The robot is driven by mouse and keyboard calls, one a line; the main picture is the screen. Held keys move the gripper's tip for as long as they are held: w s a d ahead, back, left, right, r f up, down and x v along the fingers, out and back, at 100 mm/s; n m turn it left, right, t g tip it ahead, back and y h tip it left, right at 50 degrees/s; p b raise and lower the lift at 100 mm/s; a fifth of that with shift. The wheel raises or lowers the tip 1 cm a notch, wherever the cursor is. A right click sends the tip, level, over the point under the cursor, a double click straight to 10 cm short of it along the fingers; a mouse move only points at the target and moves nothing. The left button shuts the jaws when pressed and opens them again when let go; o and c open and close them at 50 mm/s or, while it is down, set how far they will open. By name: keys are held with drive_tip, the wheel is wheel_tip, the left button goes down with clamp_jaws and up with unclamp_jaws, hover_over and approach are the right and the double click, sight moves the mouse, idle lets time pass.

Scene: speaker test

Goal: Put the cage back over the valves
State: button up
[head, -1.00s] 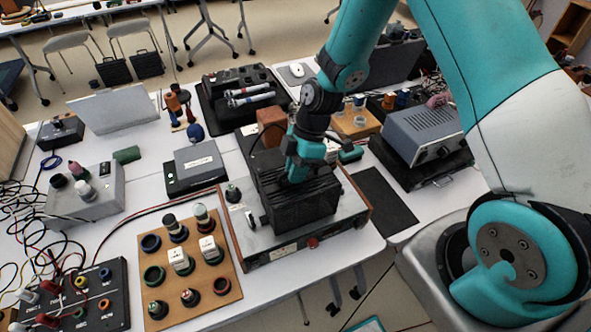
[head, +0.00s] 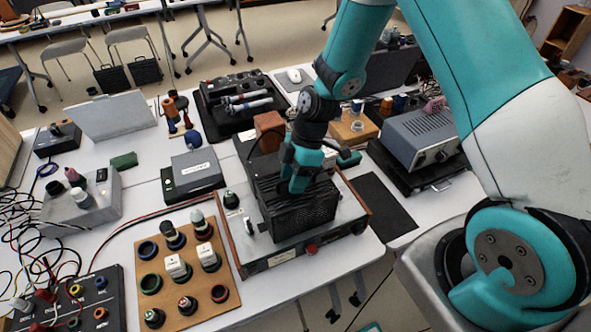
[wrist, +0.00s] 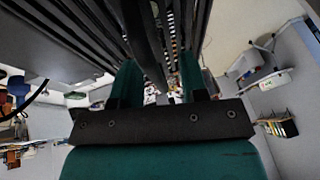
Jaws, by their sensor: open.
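The cage (head: 305,219) is a black slotted box. In the head view it stands upright over the middle of the metal amplifier chassis (head: 344,225). Whether its bottom rim rests fully on the chassis is hard to tell. No valves show under it. My gripper (head: 297,188) is at the top of the cage, pointing down. In the wrist view the two teal fingers of my gripper (wrist: 158,88) are apart. A dark strap-like handle (wrist: 143,35) passes between them, with the cage's slotted walls close around. Contact with the handle is unclear.
A small dark-based jar (head: 231,200) stands on the chassis left of the cage. A wooden board (head: 140,240) with sockets, tubes and white boxes lies to the left. A blue-grey instrument (head: 425,135) and a dark mat (head: 385,205) lie to the right.

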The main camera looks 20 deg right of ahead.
drive_tip(key=b+v, duration=0.3)
drive_tip(key=v, duration=1.4)
drive_tip(key=s+a+r+m, duration=0.2)
drive_tip(key=s+a+m, duration=0.1)
drive_tip(key=s, duration=0.4)
drive_tip(key=s+a+r+m+t, duration=0.1)
drive_tip(key=s+a+r+m, duration=0.2)
drive_tip(key=s, duration=0.4)
drive_tip(key=s+a+r+m+t, duration=0.1)
drive_tip(key=s+a+r+m, duration=0.1)
drive_tip(key=s+a+m, duration=0.2)
drive_tip(key=s, duration=0.3)
drive_tip(key=shift+s+a+r+m, duration=0.2)
drive_tip(key=shift+s+r+m, duration=0.1)
drive_tip(key=shift+s+r, duration=0.1)
drive_tip(key=shift+w, duration=0.1)
